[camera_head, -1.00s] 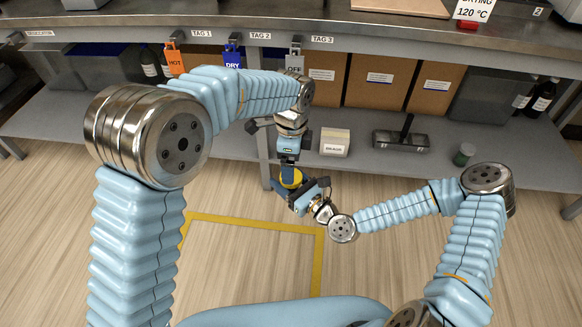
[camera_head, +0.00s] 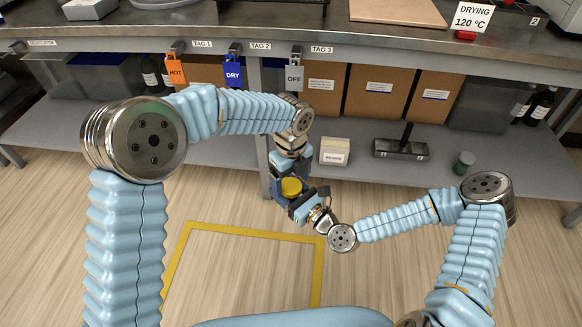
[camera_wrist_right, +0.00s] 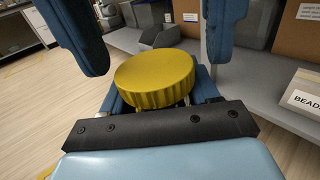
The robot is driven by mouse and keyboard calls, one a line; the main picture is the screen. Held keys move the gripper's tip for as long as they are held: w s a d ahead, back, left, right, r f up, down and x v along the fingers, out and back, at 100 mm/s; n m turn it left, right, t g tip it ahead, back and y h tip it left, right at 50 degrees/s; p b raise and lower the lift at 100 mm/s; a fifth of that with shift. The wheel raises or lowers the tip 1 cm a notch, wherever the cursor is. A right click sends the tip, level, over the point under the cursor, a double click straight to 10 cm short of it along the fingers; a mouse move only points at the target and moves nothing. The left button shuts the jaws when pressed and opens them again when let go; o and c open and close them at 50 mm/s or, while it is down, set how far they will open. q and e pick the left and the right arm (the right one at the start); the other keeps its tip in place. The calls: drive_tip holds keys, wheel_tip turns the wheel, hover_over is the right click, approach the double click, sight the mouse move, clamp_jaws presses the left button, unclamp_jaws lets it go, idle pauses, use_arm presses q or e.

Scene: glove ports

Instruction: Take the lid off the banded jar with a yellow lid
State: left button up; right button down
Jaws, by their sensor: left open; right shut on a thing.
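The yellow lid (camera_head: 291,187) is round with a ribbed edge and shows large in the right wrist view (camera_wrist_right: 155,78). It sits on the jar, whose body is almost wholly hidden under the lid and behind the fingers; I cannot see its bands. My right gripper (camera_head: 296,205) is shut on the jar below the lid and holds it in the air. My left gripper (camera_head: 290,180) points down from above, open. In the right wrist view its two dark blue fingers (camera_wrist_right: 157,62) stand on either side of the lid, with visible gaps to it.
Behind is a bench (camera_head: 400,48) with a lower shelf (camera_head: 240,143). Yellow tape (camera_head: 250,231) marks open floor.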

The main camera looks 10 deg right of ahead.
use_arm(q)
drive_tip(key=shift+f, duration=0.6)
drive_tip(key=shift+c, duration=0.3)
drive_tip(key=c, duration=1)
drive_tip(key=n, duration=0.5)
drive_tip(key=shift+r, duration=0.1)
drive_tip(key=n, duration=0.5)
